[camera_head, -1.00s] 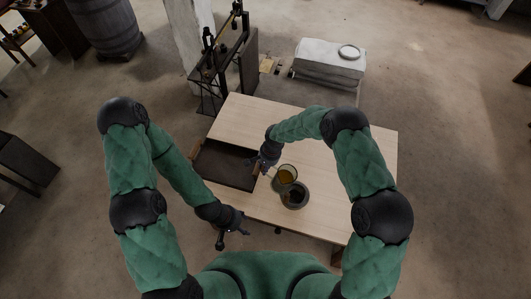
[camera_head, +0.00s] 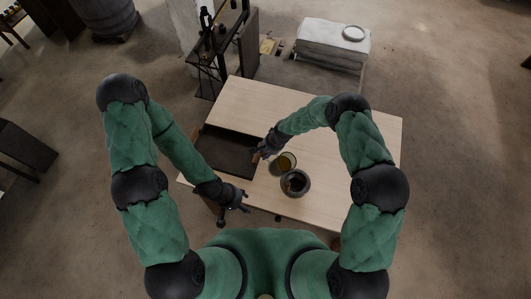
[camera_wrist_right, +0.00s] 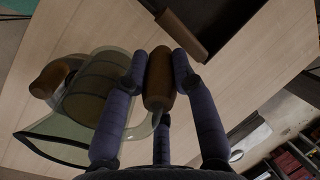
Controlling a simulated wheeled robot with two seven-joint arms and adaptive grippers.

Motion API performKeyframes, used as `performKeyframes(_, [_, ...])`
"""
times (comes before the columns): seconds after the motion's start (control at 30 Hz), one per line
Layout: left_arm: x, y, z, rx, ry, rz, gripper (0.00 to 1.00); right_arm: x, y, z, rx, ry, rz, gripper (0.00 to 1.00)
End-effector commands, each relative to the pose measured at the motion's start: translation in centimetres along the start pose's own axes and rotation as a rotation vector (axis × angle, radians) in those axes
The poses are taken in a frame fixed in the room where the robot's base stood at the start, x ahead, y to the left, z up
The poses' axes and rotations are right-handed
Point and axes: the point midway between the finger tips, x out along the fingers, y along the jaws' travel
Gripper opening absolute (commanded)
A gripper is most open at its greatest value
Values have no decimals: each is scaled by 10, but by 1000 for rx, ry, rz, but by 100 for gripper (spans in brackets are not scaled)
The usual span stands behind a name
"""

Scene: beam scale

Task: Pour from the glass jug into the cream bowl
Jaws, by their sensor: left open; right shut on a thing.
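My right gripper (camera_head: 263,152) is shut on the jug's brown handle, which lies between the fingers in the wrist view (camera_wrist_right: 159,82). I cannot tell whether liquid is flowing. My left gripper (camera_head: 234,206) is open and empty, by the table's near left edge.
The wooden table (camera_head: 345,150) has clear room to the right and at the far side. An open dark drawer or tray (camera_head: 225,153) lies left of my right gripper. A dark beam scale frame (camera_head: 222,50) stands beyond the table, with a pale chest (camera_head: 333,48) to its right.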

Motion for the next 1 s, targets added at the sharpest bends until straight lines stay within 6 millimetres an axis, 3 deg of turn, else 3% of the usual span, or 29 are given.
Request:
performKeyframes(0.03, [10,-4,0,0,0,0,54,5,2,0,1,-1,-8,0])
performKeyframes(1.0, [100,-36,-4,0,1,0,54,10,4,-3,-9,2,-123,0])
